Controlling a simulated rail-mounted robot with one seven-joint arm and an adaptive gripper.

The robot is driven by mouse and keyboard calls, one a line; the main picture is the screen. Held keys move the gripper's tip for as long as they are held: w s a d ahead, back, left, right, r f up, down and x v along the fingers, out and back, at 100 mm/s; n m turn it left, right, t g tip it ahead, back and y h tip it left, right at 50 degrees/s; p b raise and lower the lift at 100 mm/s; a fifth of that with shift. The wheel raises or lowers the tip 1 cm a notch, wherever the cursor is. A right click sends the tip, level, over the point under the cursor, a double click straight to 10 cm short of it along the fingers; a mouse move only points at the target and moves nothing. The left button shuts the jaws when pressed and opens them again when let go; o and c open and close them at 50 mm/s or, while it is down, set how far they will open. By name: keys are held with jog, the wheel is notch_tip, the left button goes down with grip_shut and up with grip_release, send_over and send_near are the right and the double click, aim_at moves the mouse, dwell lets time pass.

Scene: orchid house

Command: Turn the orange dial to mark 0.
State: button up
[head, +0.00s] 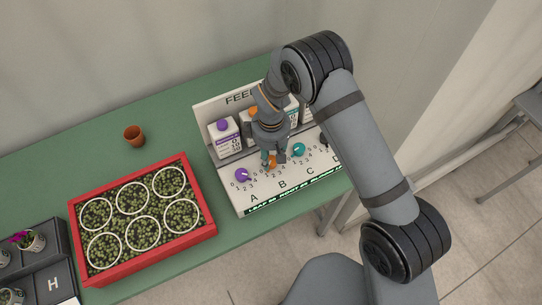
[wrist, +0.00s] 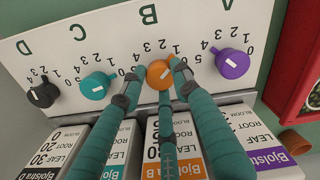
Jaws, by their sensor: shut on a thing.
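The orange dial (wrist: 158,75) sits on the white panel under letter B, between the purple and teal dials. In the head view the orange dial (head: 272,162) shows partly below my gripper (head: 274,156). In the wrist view the teal fingers of my gripper (wrist: 155,80) are closed around the dial, with fingertips at its left and right sides and one finger below it.
The purple dial (wrist: 232,63) and teal dial (wrist: 97,85) stand close on either side, with a black dial (wrist: 42,93) farther left. Feed cartons (head: 225,138) stand behind the dials. A red tray (head: 211,229) of plants and a small terracotta pot (head: 134,136) are on the green table.

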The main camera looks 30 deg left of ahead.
aim_at(271, 160)
jog(key=shift+f+m+b, duration=0.15)
jog(key=shift+m+b, duration=0.15)
jog(key=shift+b, duration=0.3)
jog(key=shift+m+b, duration=0.3)
jog(key=shift+b, duration=0.1)
jog(key=m+b, duration=0.2)
jog(key=shift+f+b, duration=0.1)
jog(key=shift+b, duration=0.2)
jog(key=m+b, duration=0.3)
jog(key=shift+r, duration=0.25)
jog(key=o, duration=1.2)
notch_tip(271, 160, up, 12)
